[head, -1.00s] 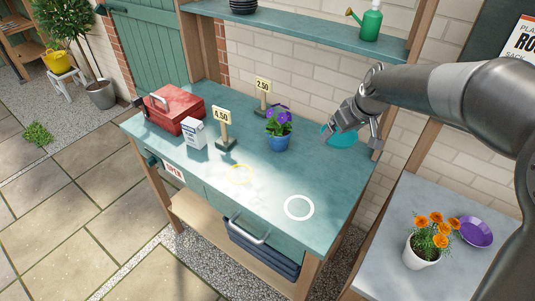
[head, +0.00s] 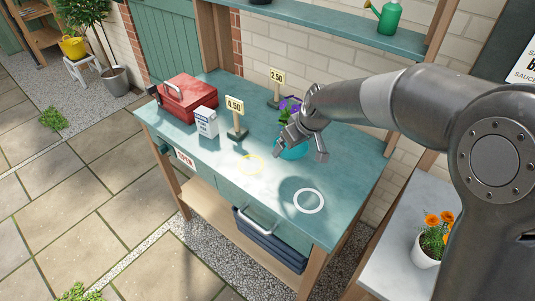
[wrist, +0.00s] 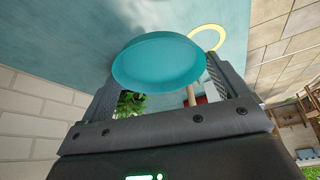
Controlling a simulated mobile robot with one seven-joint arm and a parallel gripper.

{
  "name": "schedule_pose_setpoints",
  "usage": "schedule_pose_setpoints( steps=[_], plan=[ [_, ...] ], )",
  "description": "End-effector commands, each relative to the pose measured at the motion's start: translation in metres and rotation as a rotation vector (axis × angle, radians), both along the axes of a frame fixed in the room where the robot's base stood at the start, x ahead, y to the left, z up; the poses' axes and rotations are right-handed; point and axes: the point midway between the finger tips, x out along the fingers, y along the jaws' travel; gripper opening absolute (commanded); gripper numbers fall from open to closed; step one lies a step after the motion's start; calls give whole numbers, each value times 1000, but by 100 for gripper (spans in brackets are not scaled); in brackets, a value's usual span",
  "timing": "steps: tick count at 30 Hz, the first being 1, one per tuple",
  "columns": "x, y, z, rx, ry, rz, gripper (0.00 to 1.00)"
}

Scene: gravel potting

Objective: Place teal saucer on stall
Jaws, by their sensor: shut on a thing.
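The teal saucer (head: 293,153) is held in my gripper (head: 304,148) above the stall. My gripper is shut on it, and in the wrist view the saucer (wrist: 158,62) sits between the two fingers. The saucer is behind and above the white ring in the head view.
The purple-flowered plant (head: 291,105) is partly hidden behind my gripper. Price signs (head: 235,105) (head: 277,77), a white box (head: 206,121) and a red toolbox (head: 188,97) stand on the left half of the stall. An orange-flowered pot (head: 427,248) stands on a grey side table. The stall's front right is clear.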

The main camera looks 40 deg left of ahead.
Motion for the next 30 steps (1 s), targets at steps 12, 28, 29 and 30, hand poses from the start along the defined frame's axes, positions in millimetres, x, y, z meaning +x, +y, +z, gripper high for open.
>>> schedule_pose_setpoints(
  steps=[12, 28, 29, 30],
  plan=[
    [-31, 74, -48, -1, 0, 2, 70],
    [-35, 82, -94, -1, 0, 1, 70],
    [-34, 82, -94, 0, 0, 1, 70],
    [-34, 82, -93, 0, 0, 1, 70]
  ],
)
